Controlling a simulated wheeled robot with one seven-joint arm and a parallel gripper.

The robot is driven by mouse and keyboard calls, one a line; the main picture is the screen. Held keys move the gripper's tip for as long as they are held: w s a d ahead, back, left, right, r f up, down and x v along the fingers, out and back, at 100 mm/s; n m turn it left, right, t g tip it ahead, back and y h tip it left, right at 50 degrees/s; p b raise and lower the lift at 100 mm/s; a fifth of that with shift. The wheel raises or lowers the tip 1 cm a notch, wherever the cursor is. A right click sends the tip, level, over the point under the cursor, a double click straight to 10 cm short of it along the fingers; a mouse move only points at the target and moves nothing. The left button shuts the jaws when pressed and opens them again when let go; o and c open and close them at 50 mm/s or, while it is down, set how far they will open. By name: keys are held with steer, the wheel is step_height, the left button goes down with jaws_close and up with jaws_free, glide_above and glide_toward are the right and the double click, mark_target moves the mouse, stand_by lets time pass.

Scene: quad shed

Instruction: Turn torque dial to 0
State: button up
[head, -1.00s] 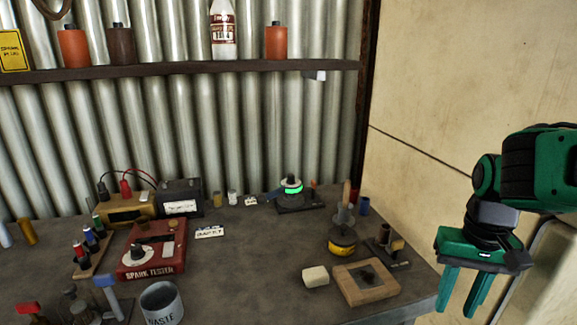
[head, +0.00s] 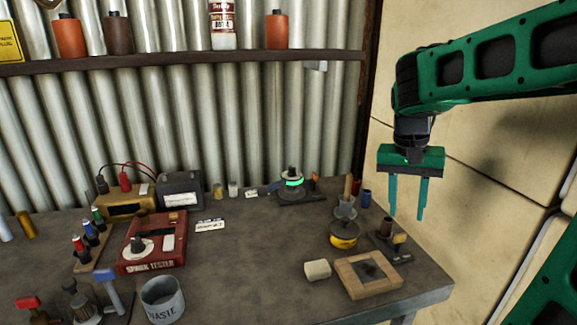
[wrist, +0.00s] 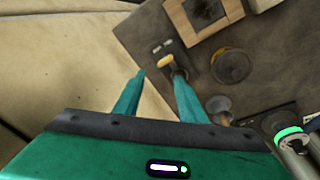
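A round dial with a glowing green ring and a dark knob on top (head: 292,180) stands on a dark base at the back of the bench. I take it for the torque dial, but I cannot read its label or setting. It also shows at the lower right of the wrist view (wrist: 290,138). My gripper (head: 406,214) is open and empty, fingers pointing down, above the bench's right end and well right of the dial. In the wrist view my gripper (wrist: 159,78) has its two fingertips apart with nothing between them.
A red spark tester (head: 168,255) with its own knob stands at left. A waste can (head: 162,300) is in front. A yellow tin (head: 344,236), wooden frame (head: 350,288) and pale block (head: 317,269) sit at right. The bench middle is clear; a shelf (head: 170,57) runs above.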

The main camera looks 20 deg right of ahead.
steer(key=w+a+r, duration=0.2)
steer(key=w+a, duration=0.3)
steer(key=w, duration=0.5)
steer(key=w+a+m, duration=0.1)
steer(key=w+a, duration=0.4)
steer(key=a, duration=0.3)
steer(key=w+a+m+t+h, duration=0.1)
steer(key=w+a, duration=0.5)
steer(key=a, duration=0.2)
steer(key=w+a+f+m+t, duration=0.1)
steer(key=w+a, duration=0.4)
steer(key=a, duration=0.3)
steer(key=shift+w+a+h, duration=0.15)
steer(key=shift+a+h, duration=0.05)
steer(key=shift+h, duration=0.2)
steer(key=shift+w+f+m, duration=0.1)
steer(key=shift+m, duration=0.2)
glide_toward(290, 167)
steer(key=x, duration=0.5)
steer(key=shift+d+f, duration=0.15)
steer(key=shift+d, duration=0.05)
steer(key=shift+x, duration=0.9)
steer(key=shift+w+d+f, duration=0.25)
steer(key=shift+d+f, duration=0.1)
steer(key=shift+f, duration=0.2)
steer(key=shift+c, duration=0.5)
jaws_close()
